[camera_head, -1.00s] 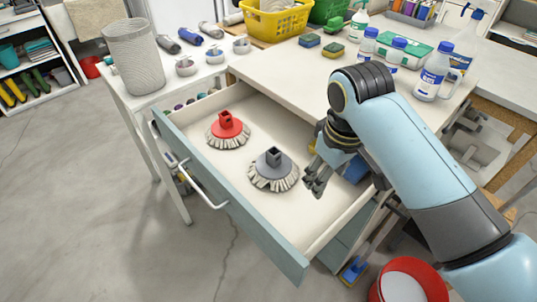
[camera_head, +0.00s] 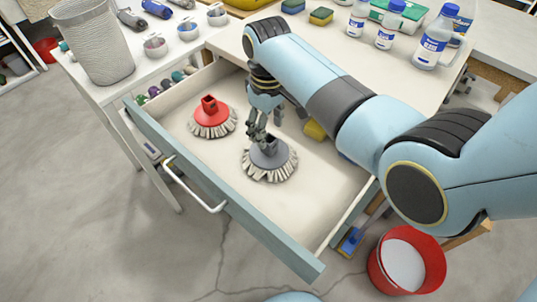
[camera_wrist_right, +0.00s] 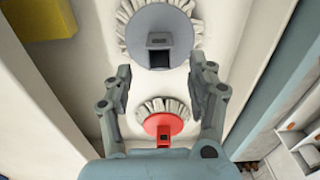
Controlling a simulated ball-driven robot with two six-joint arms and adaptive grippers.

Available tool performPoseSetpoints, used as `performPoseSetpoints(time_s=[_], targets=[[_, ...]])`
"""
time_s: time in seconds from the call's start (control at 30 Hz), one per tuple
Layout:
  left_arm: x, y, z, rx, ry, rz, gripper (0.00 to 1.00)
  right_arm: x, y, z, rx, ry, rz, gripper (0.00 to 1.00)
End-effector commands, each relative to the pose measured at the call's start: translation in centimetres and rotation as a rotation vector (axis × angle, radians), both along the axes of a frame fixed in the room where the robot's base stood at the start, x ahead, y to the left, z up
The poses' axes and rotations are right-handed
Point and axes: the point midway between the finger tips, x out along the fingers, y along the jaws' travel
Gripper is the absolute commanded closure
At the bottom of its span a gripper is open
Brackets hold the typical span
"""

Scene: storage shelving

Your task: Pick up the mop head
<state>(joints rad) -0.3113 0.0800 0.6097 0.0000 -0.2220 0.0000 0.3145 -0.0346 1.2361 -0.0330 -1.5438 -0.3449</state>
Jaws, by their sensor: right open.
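Two round mop heads with pale fringes lie in the open drawer (camera_head: 320,215). The grey mop head (camera_head: 270,157) is near the drawer's middle. The red mop head (camera_head: 211,118) is to its left and farther back. My right gripper (camera_head: 262,130) is over the drawer, just behind and above the grey mop head's socket. In the right wrist view, the open, empty fingers (camera_wrist_right: 162,85) point toward the grey mop head (camera_wrist_right: 158,22), with the red mop head (camera_wrist_right: 163,125) showing between them. I cannot tell whether a finger touches the grey socket. My left gripper is out of view.
A yellow sponge (camera_head: 314,131) lies in the drawer right of my gripper. White bottles (camera_head: 436,38) stand on the tabletop. A red bucket (camera_head: 407,260) is on the floor at the right. The drawer's front right is clear.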

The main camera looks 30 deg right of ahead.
Motion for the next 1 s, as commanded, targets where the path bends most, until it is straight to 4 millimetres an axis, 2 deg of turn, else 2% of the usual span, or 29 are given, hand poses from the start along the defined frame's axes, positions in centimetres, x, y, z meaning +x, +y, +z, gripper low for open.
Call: performPoseSetpoints(time_s=[0.1, 0.23, 0.53, 0.9, 1.0], targets=[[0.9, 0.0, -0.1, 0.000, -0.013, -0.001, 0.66, -0.3, -0.2, -2.1, 0.000, 0.004, 0.000, 0.42], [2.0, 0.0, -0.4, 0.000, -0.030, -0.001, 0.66, -0.3, -0.2, -3.9, 0.000, 0.003, 0.000, 0.42], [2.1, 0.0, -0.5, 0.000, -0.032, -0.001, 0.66, -0.3, -0.2, -4.4, 0.000, 0.001, -0.001, 0.42], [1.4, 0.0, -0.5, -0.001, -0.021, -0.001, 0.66, -0.3, -0.2, -4.4, 0.001, 0.001, 0.000, 0.91], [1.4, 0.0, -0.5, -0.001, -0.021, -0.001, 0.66, -0.3, -0.1, -4.4, 0.001, 0.001, 0.000, 1.00]])
